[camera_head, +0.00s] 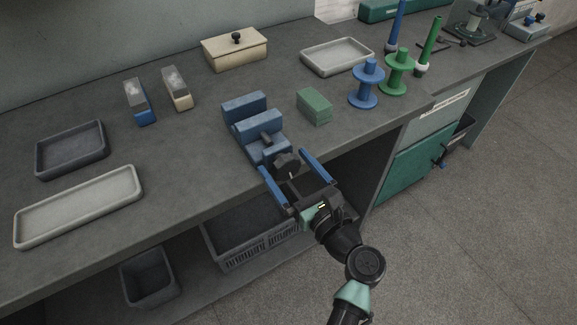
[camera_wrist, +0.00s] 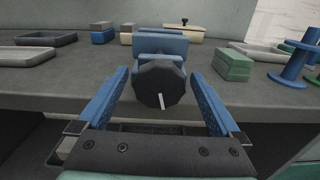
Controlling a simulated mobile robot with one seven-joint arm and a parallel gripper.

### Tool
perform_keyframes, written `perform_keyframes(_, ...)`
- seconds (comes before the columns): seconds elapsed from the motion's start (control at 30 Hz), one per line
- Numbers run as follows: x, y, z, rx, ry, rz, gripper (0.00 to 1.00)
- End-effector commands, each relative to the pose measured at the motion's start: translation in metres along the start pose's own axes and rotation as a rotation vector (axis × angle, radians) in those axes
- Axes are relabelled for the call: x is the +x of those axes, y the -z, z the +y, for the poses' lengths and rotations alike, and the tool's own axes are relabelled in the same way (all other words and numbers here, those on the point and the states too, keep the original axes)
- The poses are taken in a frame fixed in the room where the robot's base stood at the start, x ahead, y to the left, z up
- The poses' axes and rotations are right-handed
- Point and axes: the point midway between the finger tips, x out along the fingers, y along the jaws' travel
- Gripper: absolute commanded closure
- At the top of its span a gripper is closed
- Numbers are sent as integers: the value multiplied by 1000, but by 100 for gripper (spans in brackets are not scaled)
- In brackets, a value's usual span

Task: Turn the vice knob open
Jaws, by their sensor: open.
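The blue vice (camera_head: 255,128) sits near the front edge of the bench. Its dark round knob (camera_head: 287,164) faces the bench front. In the wrist view the knob (camera_wrist: 161,84) is large and central, with a white mark (camera_wrist: 162,101) pointing nearly straight down. The blue vice body (camera_wrist: 160,44) shows behind it. My gripper (camera_head: 294,164) is open, with one blue finger on each side of the knob. In the wrist view my gripper (camera_wrist: 160,88) shows a gap between each finger and the knob. The knob hides part of the vice screw.
A green block (camera_head: 314,106) stands right of the vice, with a blue spool (camera_head: 366,84) and a green spool (camera_head: 398,72) beyond. Pale and dark trays (camera_head: 78,205) (camera_head: 70,150) lie left. A dark crate (camera_head: 250,240) is on the shelf below the bench (camera_head: 190,165).

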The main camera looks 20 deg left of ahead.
Motion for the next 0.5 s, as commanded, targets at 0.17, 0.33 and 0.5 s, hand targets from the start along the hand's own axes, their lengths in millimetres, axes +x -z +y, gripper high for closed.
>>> perform_keyframes(0.17,0,0,0,0,0,0,2)
perform_keyframes(0.33,0,0,0,0,-1,0,32)
perform_keyframes(0.5,0,0,0,0,-1,0,63)
